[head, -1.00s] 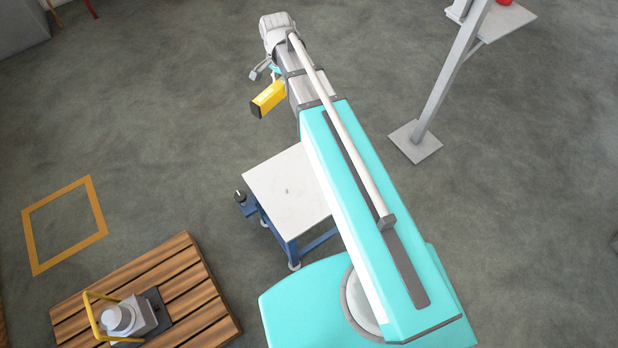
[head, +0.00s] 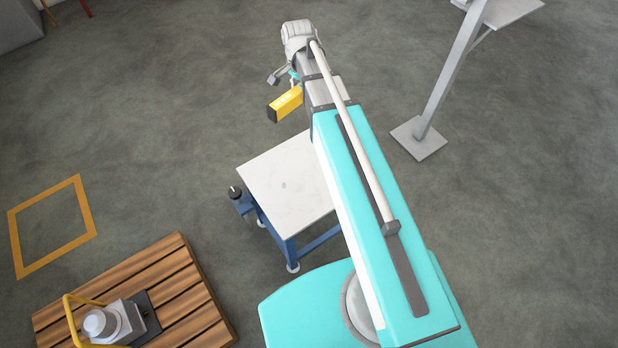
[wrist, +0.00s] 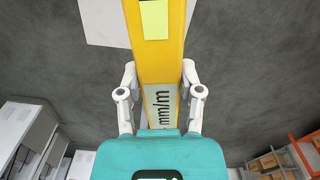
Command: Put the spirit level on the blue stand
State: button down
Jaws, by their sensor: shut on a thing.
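The spirit level is a yellow bar (head: 285,103) hanging in the air beside the end of my arm, beyond the blue stand in the head view. In the wrist view the spirit level (wrist: 162,60) runs away from my gripper, with a pale yellow label and "mm/m" print. My gripper (wrist: 160,88) has a white finger on each side of it and is shut on it. The blue stand (head: 291,245) has blue legs and a bare pale top (head: 275,190). My arm hides its right side.
A wooden pallet (head: 190,290) with a grey device and yellow handle lies at lower left. A yellow-orange floor outline (head: 88,205) is left of the stand. A dark-knobbed blue part (head: 238,198) sits at the stand's left corner. A grey post (head: 440,90) stands right of my arm.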

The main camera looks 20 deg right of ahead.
jog(key=s+d+f+b, duration=0.1)
jog(key=d+f+b, duration=0.2)
jog(key=f+b, duration=0.3)
jog(key=s+d+f+m+b, duration=0.1)
jog(key=d+f+b, duration=0.3)
jog(key=f+b, duration=0.2)
jog(key=s+d+f+m+b, duration=0.1)
jog(key=s+d+f+b, duration=0.1)
jog(key=f+b, duration=0.5)
jog(key=shift+d+f, duration=0.7)
jog(key=shift+d, duration=0.15)
jog(key=b, duration=0.9)
send_over(296, 156)
jog(key=f, duration=0.9)
jog(key=shift+s+d, duration=0.2)
jog(key=shift+d, duration=0.2)
jog(key=shift+w+a+f+b, duration=0.2)
jog(key=shift+a+f+b, duration=0.2)
jog(key=shift+f+b, duration=1.6)
jog(key=shift+b, duration=0.1)
